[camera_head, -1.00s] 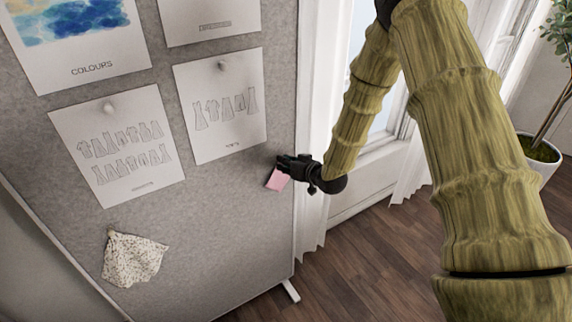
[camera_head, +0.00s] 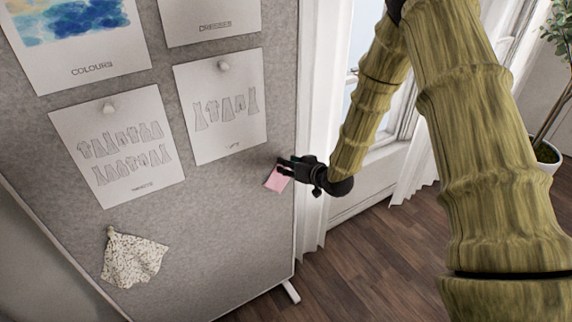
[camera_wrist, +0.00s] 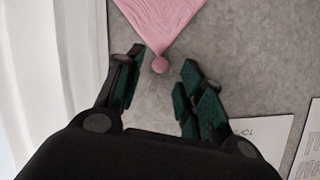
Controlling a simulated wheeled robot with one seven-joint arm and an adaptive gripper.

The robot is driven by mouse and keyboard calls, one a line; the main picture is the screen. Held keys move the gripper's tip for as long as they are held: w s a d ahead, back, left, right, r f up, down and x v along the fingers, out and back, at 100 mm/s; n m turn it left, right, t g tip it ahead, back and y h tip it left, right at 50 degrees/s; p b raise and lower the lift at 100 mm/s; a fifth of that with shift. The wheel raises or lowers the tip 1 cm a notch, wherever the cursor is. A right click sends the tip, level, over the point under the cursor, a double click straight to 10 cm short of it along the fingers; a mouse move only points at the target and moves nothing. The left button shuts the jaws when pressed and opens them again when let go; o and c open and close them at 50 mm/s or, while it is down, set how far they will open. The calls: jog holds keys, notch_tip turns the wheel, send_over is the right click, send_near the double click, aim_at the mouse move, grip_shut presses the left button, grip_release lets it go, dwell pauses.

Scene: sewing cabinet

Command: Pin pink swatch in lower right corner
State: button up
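The pink swatch (camera_head: 276,180) hangs against the grey pinboard (camera_head: 225,220), low near its right edge. In the wrist view the swatch (camera_wrist: 160,18) narrows to a corner with a round pink pin head (camera_wrist: 160,64). My gripper (camera_head: 284,165) is in front of the board beside the swatch. In the wrist view its fingers (camera_wrist: 162,62) are spread open, with the pin head between the tips and a visible gap on both sides. The pin's point is hidden.
A cream patterned swatch (camera_head: 132,260) hangs at the board's lower left. Paper sheets (camera_head: 220,105) are pinned above. A white curtain (camera_head: 316,110) and window stand right of the board. A potted plant (camera_head: 548,155) is at the far right.

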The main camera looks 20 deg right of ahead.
jog(key=v, duration=1)
jog(key=s+a+f+m+g+h, duration=0.1)
jog(key=s+f+g, duration=0.2)
jog(key=s+f, duration=0.7)
jog(key=s+a+f+g+h, duration=0.2)
jog(key=s+f+g, duration=0.1)
jog(key=s+f, duration=0.65)
jog(key=s+f+g+h, duration=0.1)
jog(key=s+f+g, duration=0.2)
jog(key=s, duration=0.8)
jog(key=s+f+g+h, duration=0.1)
jog(key=s+f+g, duration=0.2)
jog(key=s+f, duration=0.4)
jog(key=s, duration=0.4)
jog(key=shift+a+f+g, duration=0.25)
jog(key=shift+f+g, duration=0.05)
jog(key=shift+f, duration=0.05)
